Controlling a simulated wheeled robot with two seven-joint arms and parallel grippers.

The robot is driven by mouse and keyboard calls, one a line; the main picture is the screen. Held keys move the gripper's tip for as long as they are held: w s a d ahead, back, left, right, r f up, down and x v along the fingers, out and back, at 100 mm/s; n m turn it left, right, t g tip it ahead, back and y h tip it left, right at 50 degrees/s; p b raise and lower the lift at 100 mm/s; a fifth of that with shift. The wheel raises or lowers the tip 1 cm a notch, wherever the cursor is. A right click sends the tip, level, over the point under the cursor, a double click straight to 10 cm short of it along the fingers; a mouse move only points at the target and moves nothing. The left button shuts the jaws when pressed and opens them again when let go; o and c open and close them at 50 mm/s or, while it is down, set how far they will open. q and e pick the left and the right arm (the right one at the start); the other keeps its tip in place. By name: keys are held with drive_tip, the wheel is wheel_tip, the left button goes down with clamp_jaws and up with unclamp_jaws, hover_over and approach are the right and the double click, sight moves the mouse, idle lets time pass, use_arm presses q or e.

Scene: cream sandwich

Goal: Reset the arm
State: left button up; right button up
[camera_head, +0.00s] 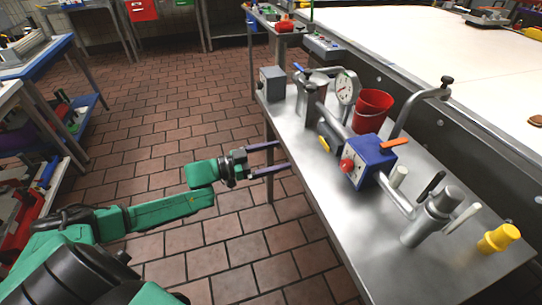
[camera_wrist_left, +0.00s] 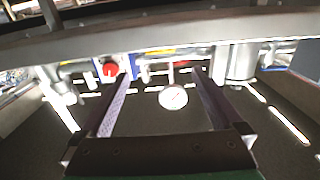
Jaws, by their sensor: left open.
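My left arm (camera_head: 165,209) is green and reaches in from the lower left. Its gripper (camera_head: 285,155) is open and empty, with two long purple-grey fingers apart. It hangs over the tiled floor, its fingertips close to the left edge of the metal table (camera_head: 335,225); whether they touch it I cannot tell. In the left wrist view the open fingers (camera_wrist_left: 160,78) show with nothing gripped between them. The white round gauge (camera_wrist_left: 173,97) appears between the fingers there, beyond them. My right gripper is not in view.
The table holds a blue box with a red button (camera_head: 368,162), a red bucket (camera_head: 373,109), a dial gauge (camera_head: 346,88), a metal cylinder (camera_head: 425,222) and a yellow piece (camera_head: 498,239). Shelves (camera_head: 42,190) stand at left. Brick floor (camera_head: 185,110) between is clear.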

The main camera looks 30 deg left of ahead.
use_arm(q)
drive_tip(key=shift+s+a, duration=0.5)
drive_tip(key=shift+s, duration=0.05)
drive_tip(key=w+a+f+n+t+y+p, duration=0.1)
drive_tip(key=a+f+n+y+p, duration=0.15)
drive_tip(key=a+f+y, duration=0.45)
drive_tip(key=s+a+f+n+g+y+p, duration=0.1)
drive_tip(key=s+a+f+n+g+y, duration=0.3)
drive_tip(key=f, duration=0.7)
drive_tip(key=s+a+f+y+p, duration=0.1)
drive_tip(key=s+f+p, duration=0.1)
drive_tip(key=s+f, duration=0.6)
drive_tip(key=s+d+f+g, duration=0.3)
drive_tip(key=s+f, duration=0.2)
drive_tip(key=s, duration=0.4)
drive_tip(key=s+d+f+g+p, duration=0.1)
drive_tip(key=s+d+f+g, duration=0.2)
drive_tip(key=s+f, duration=0.3)
drive_tip(key=s+d+f+g+p, duration=0.1)
drive_tip(key=s+d+f, duration=0.3)
drive_tip(key=s, duration=0.9)
drive_tip(key=shift+s+f+g+y, duration=0.35)
drive_tip(key=shift+f+g+y, duration=0.05)
drive_tip(key=shift+f+g, duration=0.55)
